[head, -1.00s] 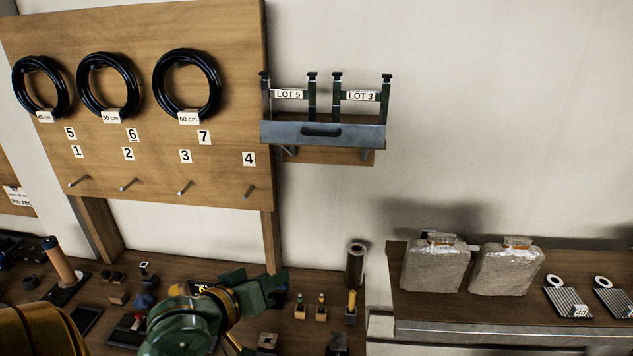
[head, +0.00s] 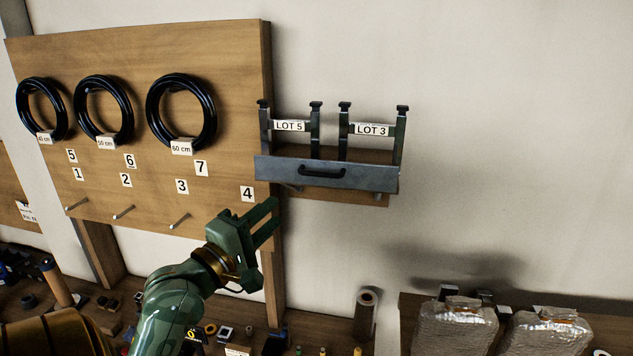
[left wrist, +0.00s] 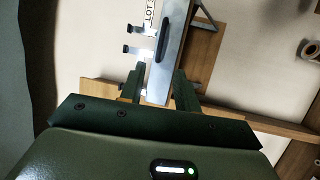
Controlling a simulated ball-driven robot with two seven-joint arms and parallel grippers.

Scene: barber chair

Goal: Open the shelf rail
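The shelf rail (head: 350,176) is a grey metal bar with a black handle (head: 322,172), across the front of a small wooden wall shelf (head: 345,195). It looks closed across the shelf front. My left gripper (head: 274,215) is below and left of the rail, apart from it, pointing up and right. Its fingers are apart with nothing between them. In the left wrist view the rail (left wrist: 172,40) and its handle (left wrist: 164,37) show beyond the open fingers (left wrist: 158,84). My right gripper is not in view.
Dark posts with LOT 5 (head: 289,126) and LOT 3 (head: 371,130) labels stand on the shelf. A wooden pegboard (head: 230,100) with black coils is at left. Wrapped packages (head: 455,325) lie lower right. The wall right of the shelf is clear.

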